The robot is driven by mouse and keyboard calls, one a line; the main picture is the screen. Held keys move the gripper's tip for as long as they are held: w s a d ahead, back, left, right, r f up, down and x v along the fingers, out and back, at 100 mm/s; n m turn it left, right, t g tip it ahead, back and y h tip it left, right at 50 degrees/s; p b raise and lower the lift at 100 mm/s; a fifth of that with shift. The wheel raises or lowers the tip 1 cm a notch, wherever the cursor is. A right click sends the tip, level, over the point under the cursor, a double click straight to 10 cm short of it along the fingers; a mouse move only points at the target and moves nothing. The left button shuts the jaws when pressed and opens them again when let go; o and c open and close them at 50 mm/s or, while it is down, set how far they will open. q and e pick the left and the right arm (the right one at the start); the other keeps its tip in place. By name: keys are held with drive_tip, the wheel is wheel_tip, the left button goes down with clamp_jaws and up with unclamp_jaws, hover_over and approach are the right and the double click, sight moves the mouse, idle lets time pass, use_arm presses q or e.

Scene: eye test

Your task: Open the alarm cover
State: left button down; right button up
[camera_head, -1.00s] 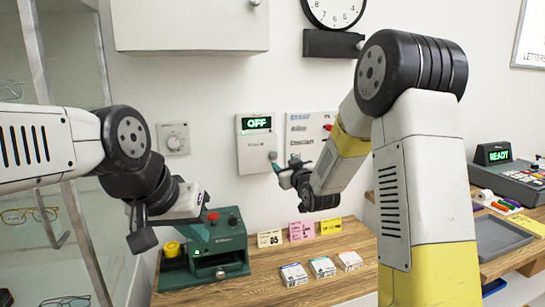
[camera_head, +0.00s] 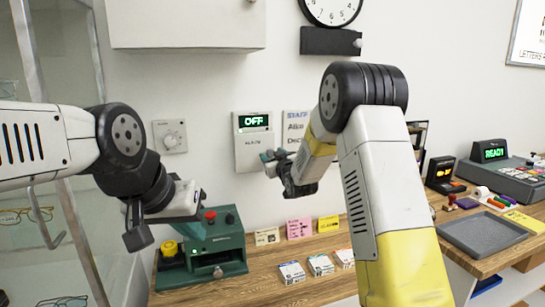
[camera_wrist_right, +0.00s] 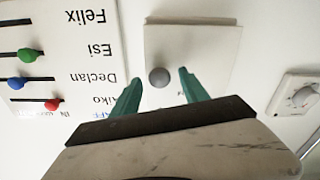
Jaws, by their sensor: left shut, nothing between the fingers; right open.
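The alarm box (camera_head: 251,133) is a pale panel on the wall with a green "OFF" display. Its lower front, the cover (camera_head: 250,155), appears closed. In the right wrist view the cover (camera_wrist_right: 205,45) is upside down, with a round grey knob (camera_wrist_right: 159,77). My right gripper (camera_head: 267,160) is open in front of the cover's lower right. Its green fingers lie on either side of the knob in the wrist view; I cannot tell whether they touch it. In the head view the gripper hides the knob. My left gripper (camera_head: 138,236) is shut and empty, left of the green device.
A staff board (camera_head: 296,130) hangs right of the alarm box, a thermostat (camera_head: 170,137) left of it. Below, a wooden counter (camera_head: 230,290) carries a green device (camera_head: 218,250), cards and small boxes. A grey tray (camera_head: 482,235) lies at right. A glass cabinet stands at left.

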clamp_jaws()
idle(1.3)
